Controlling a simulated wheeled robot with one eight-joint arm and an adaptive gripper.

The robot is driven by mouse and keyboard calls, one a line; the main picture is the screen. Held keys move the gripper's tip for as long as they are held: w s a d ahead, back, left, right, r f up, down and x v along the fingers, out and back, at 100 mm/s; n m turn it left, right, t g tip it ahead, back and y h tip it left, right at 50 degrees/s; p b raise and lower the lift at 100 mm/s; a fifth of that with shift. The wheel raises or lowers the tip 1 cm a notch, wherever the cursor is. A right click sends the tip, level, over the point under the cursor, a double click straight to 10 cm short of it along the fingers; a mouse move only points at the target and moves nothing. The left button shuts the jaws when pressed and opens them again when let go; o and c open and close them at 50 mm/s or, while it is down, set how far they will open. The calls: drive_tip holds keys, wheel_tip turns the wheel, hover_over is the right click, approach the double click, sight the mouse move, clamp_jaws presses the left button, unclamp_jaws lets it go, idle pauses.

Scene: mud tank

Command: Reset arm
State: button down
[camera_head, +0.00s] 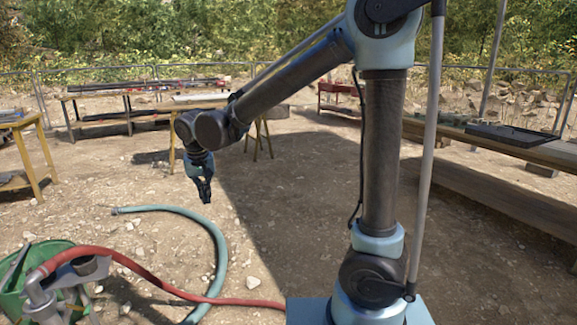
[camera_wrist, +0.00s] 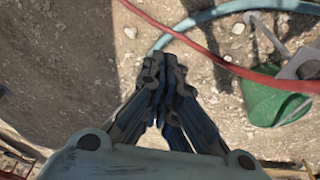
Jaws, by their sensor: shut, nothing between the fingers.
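My gripper (camera_head: 206,194) hangs from the end of my arm, pointing down over bare dirt in the head view. It is shut and empty. In the wrist view its fingers (camera_wrist: 165,75) are together, with ground beyond them. My arm reaches out to the left from its upright column, bent downward at the wrist. The gripper looks apart from the hoses and tables around it.
A teal hose (camera_head: 219,250) and a red hose (camera_head: 150,276) lie on the ground near a green tub (camera_head: 12,290) with metal fittings (camera_head: 75,272). Tables stand behind and at left. A long wooden bench (camera_head: 500,144) stands at right. Dirt in the middle is clear.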

drive_tip(key=w+d+r+m, duration=0.1)
drive_tip(key=d+m, duration=0.1)
drive_tip(key=d, duration=2.6)
drive_tip(key=s+d+f+m, duration=0.1)
drive_tip(key=s+d+f, duration=0.3)
drive_tip(key=d, duration=0.5)
drive_tip(key=s+d+f, duration=0.5)
drive_tip(key=s+d, duration=0.4)
drive_tip(key=shift+m+g, duration=0.3)
drive_tip(key=shift+m, duration=0.1)
drive_tip(key=shift+s, duration=0.1)
